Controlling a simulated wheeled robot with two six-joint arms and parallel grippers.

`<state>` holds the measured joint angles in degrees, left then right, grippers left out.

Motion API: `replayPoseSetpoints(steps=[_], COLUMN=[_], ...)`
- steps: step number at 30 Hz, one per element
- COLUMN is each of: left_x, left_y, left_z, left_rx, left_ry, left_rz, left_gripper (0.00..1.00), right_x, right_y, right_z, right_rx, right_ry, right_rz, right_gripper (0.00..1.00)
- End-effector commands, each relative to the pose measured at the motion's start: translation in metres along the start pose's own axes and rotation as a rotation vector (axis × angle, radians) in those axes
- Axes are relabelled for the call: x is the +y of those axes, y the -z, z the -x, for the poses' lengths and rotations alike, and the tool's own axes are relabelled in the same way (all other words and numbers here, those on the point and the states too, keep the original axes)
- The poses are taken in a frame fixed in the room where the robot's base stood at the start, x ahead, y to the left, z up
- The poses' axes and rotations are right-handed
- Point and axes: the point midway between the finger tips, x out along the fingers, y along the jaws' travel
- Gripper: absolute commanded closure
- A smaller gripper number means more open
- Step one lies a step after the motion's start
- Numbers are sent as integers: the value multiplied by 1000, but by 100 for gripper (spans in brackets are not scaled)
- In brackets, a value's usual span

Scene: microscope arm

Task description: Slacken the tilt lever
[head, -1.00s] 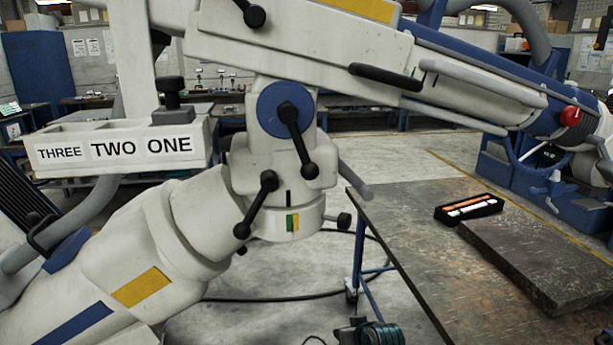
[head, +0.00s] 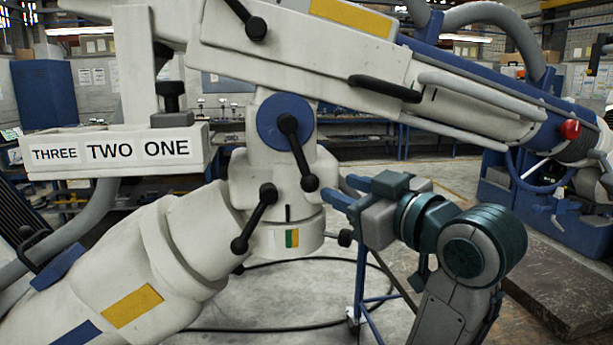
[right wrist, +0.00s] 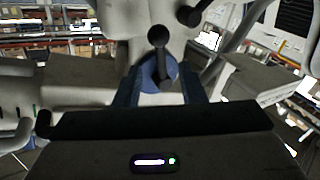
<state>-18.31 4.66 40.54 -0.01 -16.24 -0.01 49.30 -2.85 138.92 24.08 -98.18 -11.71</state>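A black ball-ended lever (head: 298,152) sits on the blue disc (head: 271,112) of the white microscope arm's joint, slanting down to the right; I take it for the tilt lever. A second black lever (head: 254,219) is lower on the joint, slanting down to the left. My right gripper (head: 340,192) points left at the joint, just right of the upper lever's lower ball and apart from it. In the right wrist view, its blue fingers are spread, with the upper lever (right wrist: 160,55) and blue disc ahead between them. My left gripper is out of view.
A tray labelled THREE, TWO, ONE (head: 116,150) is at the left of the joint. The thick white boom (head: 310,50) passes above. A small black knob (head: 345,238) is below my right fingers. A dark table (head: 560,285) is at the right.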

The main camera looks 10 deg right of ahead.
Motion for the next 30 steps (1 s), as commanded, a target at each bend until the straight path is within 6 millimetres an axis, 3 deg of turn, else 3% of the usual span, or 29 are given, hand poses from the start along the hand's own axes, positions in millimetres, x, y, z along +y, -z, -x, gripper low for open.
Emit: replayPoseSetpoints(steps=[11, 18, 30], left_x=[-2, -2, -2], left_y=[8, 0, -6], left_z=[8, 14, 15], left_rx=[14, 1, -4], left_ry=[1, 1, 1], left_rz=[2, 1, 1], left_gripper=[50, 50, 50], right_x=[0, 0, 0], right_y=[1, 0, -1], right_z=[-63, -96, -105], right_rx=[-4, -4, -2], right_ry=[3, 0, -1], right_rz=[-6, -3, -2], right_gripper=[63, 63, 63])
